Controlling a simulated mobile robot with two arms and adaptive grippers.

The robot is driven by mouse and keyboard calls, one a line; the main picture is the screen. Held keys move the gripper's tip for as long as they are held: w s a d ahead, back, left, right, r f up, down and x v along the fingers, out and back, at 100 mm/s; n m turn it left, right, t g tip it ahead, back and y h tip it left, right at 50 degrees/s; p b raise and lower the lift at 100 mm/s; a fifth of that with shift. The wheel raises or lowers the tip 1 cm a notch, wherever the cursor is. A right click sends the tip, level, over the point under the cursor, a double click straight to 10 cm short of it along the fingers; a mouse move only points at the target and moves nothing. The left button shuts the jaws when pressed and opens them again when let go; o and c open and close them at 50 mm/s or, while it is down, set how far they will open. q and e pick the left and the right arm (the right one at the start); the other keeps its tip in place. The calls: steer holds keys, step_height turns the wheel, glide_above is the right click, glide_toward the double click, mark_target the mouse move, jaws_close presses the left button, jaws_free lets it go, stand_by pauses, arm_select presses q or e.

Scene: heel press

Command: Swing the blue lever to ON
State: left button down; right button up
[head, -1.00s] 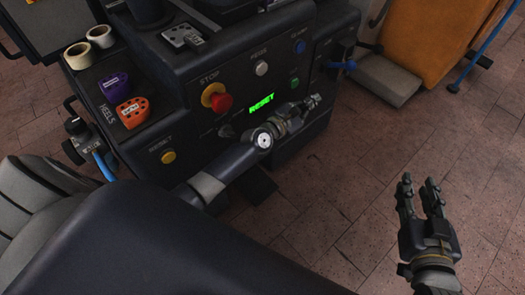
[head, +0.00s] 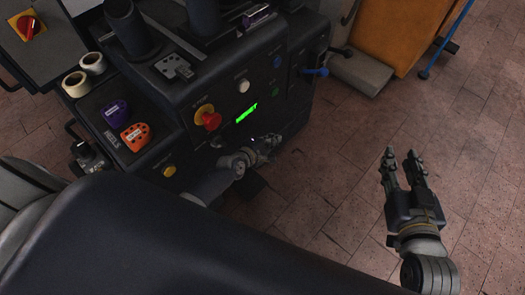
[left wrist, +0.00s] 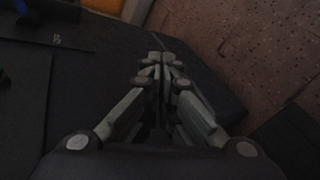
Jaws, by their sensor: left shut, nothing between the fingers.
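The blue lever (head: 316,71) sticks out from the right side panel of the dark machine (head: 190,105) in the head view. Its ON marking cannot be read. A small blue patch (left wrist: 4,19) at the top left of the left wrist view may be the lever. My left gripper (head: 274,141) is shut and empty, low in front of the machine, below and left of the lever and apart from it. Its closed fingers (left wrist: 160,62) show in the left wrist view. My right gripper (head: 401,155) is open and empty over the floor at the right.
The machine's front has a red stop button (head: 211,120), a white button (head: 243,85), a yellow button (head: 169,171) and a green-lit display (head: 246,112). An orange cabinet (head: 402,30) stands behind at the right. The tiled floor (head: 330,160) right of the machine is clear.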

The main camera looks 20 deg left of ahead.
arm_select(q)
steer(key=s+a+f+m+g+p, duration=0.1)
steer(key=s+f+m+p, duration=0.2)
steer(key=s, duration=0.3)
steer(key=shift+s+m+g+y+p, duration=0.3)
steer(key=shift+m+g+p, duration=0.1)
steer(key=shift+p, duration=0.15)
